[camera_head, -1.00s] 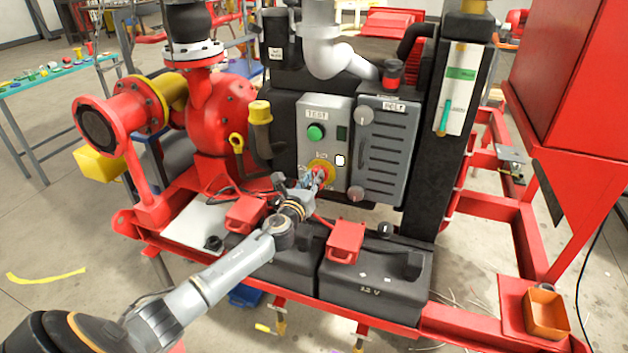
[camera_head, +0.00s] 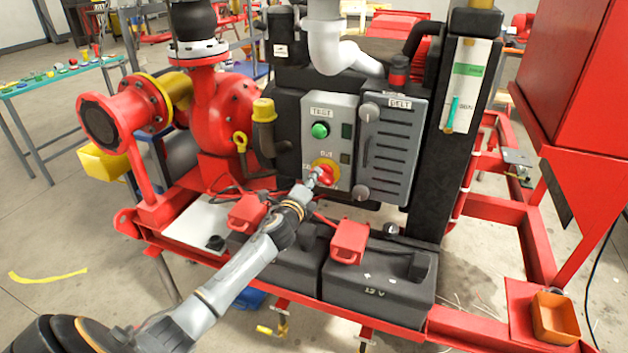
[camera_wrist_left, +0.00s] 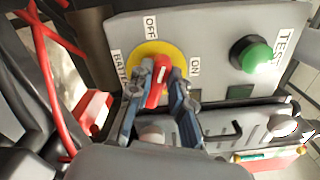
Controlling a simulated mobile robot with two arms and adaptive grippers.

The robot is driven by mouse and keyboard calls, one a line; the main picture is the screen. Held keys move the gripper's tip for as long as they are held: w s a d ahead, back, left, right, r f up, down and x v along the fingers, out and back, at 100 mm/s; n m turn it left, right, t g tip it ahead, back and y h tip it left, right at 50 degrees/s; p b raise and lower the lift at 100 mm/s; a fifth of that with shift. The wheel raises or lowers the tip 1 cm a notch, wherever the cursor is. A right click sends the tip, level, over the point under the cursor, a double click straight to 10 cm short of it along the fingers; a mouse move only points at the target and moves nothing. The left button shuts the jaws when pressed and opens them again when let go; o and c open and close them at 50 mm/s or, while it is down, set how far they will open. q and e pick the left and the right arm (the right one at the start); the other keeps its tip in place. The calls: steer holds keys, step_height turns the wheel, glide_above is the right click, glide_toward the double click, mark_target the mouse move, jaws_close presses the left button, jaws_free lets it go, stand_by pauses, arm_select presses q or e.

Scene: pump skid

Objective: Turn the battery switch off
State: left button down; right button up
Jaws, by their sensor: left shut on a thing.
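The battery switch is a red handle (camera_head: 327,177) on a yellow disc (camera_head: 325,165), low on the grey panel. In the left wrist view the red handle (camera_wrist_left: 157,92) lies between the two fingers of my left gripper (camera_wrist_left: 160,84), which is shut on it. There the handle's long axis runs roughly up and down, its far end on the side of the OFF label (camera_wrist_left: 150,27). The ON label (camera_wrist_left: 195,67) is to its right. The fingers hide the handle's sides and part of the disc. In the head view my left gripper (camera_head: 312,179) reaches the switch from the lower left.
A green TEST button (camera_head: 320,130) is above the switch. A grey vented BELT box (camera_head: 390,150) stands close on the right. Black batteries (camera_head: 375,285) with red terminal covers (camera_head: 349,240) lie below. A red pump (camera_head: 225,115) is at the left.

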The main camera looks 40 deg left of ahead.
arm_select(q)
steer(key=shift+a+f+n, duration=0.1)
steer(key=shift+f+n, duration=0.1)
steer(key=shift+n, duration=0.95)
steer(key=shift+f+n, duration=0.15)
steer(key=shift+n, duration=1)
steer(key=c, duration=1.2)
jaws_free()
steer(key=v, duration=1.2)
steer(key=shift+s, duration=0.1)
steer(key=shift+f, duration=0.1)
